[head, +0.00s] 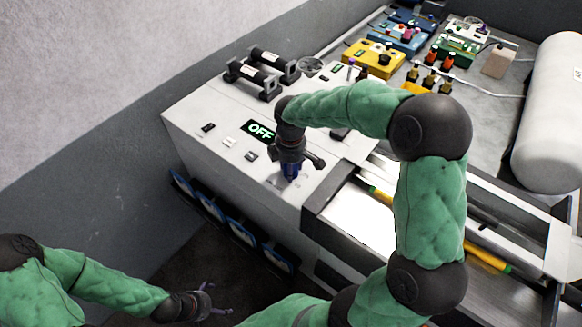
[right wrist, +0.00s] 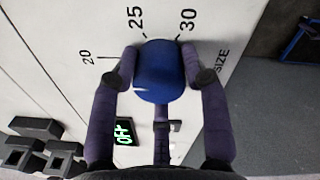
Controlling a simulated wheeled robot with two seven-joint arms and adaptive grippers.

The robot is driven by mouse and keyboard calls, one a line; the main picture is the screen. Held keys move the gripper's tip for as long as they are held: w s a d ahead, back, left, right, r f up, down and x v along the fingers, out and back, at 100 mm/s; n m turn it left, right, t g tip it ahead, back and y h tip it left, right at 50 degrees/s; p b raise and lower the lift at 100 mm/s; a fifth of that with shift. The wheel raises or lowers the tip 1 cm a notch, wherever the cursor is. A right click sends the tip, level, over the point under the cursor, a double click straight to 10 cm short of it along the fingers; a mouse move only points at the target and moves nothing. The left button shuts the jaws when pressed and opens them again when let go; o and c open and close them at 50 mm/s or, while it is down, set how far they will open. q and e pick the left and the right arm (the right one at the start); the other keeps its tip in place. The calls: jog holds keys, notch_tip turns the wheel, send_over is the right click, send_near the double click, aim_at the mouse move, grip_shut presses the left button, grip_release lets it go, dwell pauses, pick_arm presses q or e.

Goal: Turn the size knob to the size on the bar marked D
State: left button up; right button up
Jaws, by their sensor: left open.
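The blue size knob (right wrist: 158,72) fills the middle of the right wrist view. Printed around it are 20, 25, 30 and SIZE; a white mark shows on its lower left side. My right gripper (right wrist: 160,55) has one finger on each side of the knob, both seeming to touch it. In the head view my right gripper (head: 290,174) reaches down onto the white panel and hides most of the knob. My left gripper (head: 212,303) is open and empty, low in front of the machine. I cannot make out a bar marked D.
A display (head: 258,131) reads OFF on the white panel (head: 195,105). Black holders (head: 254,78) carrying labelled bars stand at its back. Yellow bars (head: 487,262) lie in the machine's trough. Coloured boxes (head: 374,59) and a large white cylinder (head: 560,110) are behind.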

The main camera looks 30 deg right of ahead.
jog(key=shift+f+m, duration=0.1)
jog(key=shift+m, duration=0.2)
jog(key=m+b, duration=0.1)
jog(key=m, duration=0.3)
jog(key=shift+f+m+b, duration=0.1)
jog(key=shift+m+b, duration=0.3)
jog(key=m+b, duration=0.1)
jog(key=m, duration=0.5)
jog(key=shift+s+a+g, duration=0.1)
jog(key=shift+g, duration=0.2)
jog(key=shift+m+b, duration=0.3)
jog(key=o, duration=1.1)
jog(key=shift+o, duration=0.2)
